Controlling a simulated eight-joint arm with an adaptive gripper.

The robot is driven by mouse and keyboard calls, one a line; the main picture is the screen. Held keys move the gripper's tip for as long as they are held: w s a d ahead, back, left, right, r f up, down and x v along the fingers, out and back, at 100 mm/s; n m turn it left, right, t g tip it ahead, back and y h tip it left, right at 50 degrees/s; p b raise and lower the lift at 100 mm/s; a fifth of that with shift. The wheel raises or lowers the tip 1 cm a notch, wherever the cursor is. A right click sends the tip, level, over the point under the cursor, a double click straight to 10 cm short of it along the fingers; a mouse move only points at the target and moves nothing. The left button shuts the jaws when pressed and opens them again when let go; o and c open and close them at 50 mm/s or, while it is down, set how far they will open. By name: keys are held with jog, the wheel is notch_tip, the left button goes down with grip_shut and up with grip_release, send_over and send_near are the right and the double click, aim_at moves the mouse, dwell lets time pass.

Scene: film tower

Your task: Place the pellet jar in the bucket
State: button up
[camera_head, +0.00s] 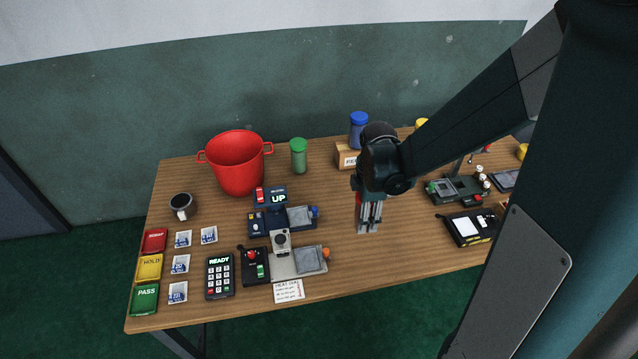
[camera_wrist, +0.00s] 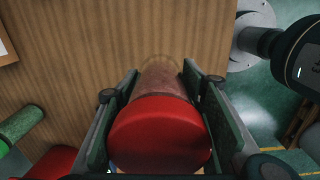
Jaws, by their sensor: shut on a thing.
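A jar with a red lid and a dull pinkish body (camera_wrist: 158,130) is between the fingers of my gripper (camera_wrist: 160,110) in the wrist view. My gripper is shut on it, one finger on each side. In the head view my gripper (camera_head: 369,222) points down over the middle of the table and mostly hides the jar. I cannot tell whether the jar touches the table. The red bucket (camera_head: 238,170), with two side handles, stands at the back left of the table, well left of my gripper.
A green-lidded jar (camera_head: 298,156) stands between bucket and gripper. A blue-lidded jar (camera_head: 358,130) is by a wooden block (camera_head: 347,157). Left of my gripper sit a blue device (camera_head: 269,222) and a grey device (camera_head: 300,261). A mug (camera_head: 182,205) stands left of the bucket.

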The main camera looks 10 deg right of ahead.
notch_tip(320, 180, up, 12)
jog(key=shift+w+a+r, duration=0.1)
jog(key=shift+w+a, duration=0.15)
jog(key=shift+w, duration=0.35)
jog(key=shift+w+a+r, duration=0.1)
jog(key=shift+w+a, duration=0.15)
jog(key=shift+w, duration=0.35)
jog(key=w+a+r+m+p, duration=0.1)
jog(key=w+a, duration=2.5)
jog(key=w, duration=0.4)
jog(key=w+a+f, duration=0.2)
jog(key=w+a, duration=0.4)
jog(key=a, duration=0.5)
notch_tip(320, 180, down, 11)
jog(key=shift+s+r, duration=0.2)
